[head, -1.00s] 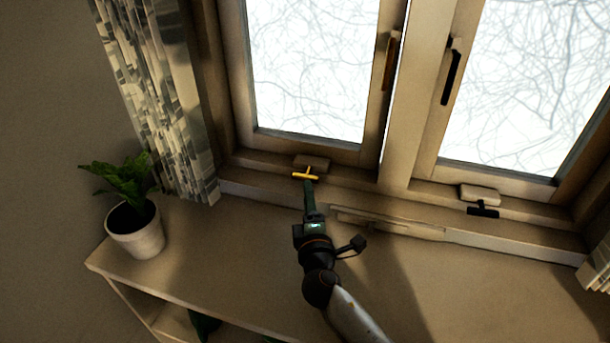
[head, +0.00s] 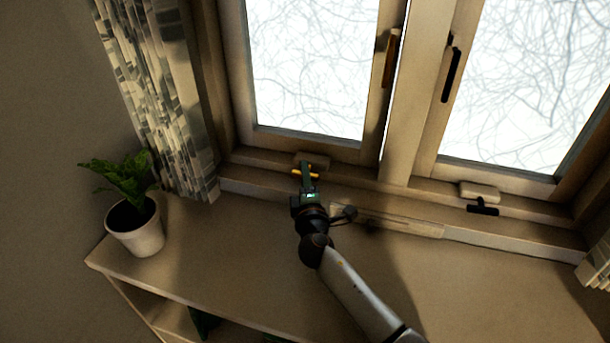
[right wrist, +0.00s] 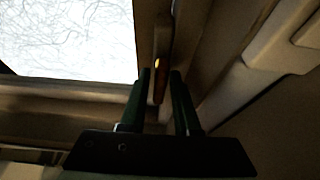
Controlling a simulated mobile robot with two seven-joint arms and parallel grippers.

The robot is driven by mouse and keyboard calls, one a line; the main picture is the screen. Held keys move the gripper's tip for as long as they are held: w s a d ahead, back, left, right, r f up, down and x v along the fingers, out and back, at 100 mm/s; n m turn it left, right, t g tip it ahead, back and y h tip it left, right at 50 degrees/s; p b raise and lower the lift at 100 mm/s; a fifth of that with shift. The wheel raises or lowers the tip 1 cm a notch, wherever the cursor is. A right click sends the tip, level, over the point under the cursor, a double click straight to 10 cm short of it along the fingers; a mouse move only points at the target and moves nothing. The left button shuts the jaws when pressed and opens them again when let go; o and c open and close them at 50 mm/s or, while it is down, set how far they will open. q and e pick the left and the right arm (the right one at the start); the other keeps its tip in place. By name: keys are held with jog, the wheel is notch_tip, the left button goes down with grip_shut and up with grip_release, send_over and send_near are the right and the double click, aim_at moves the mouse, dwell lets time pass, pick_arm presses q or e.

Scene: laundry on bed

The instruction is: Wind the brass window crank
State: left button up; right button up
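The brass window crank (head: 314,177) is a small yellow bar below the left window, in front of a pale block on the frame. My right gripper (head: 306,166) reaches it from the front and covers its middle; bits of brass show on either side. In the right wrist view, the two dark green fingers (right wrist: 160,78) stand apart with a gap between them. I cannot tell whether the fingers touch the crank. My left gripper is not in view.
A potted plant (head: 137,230) stands at the left end of the sill shelf (head: 230,255), near a patterned curtain (head: 165,110). A black crank (head: 482,207) sits below the right window. A copper handle (head: 390,60) is on the left window's frame.

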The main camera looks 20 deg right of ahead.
grip_shut()
dwell(0.3)
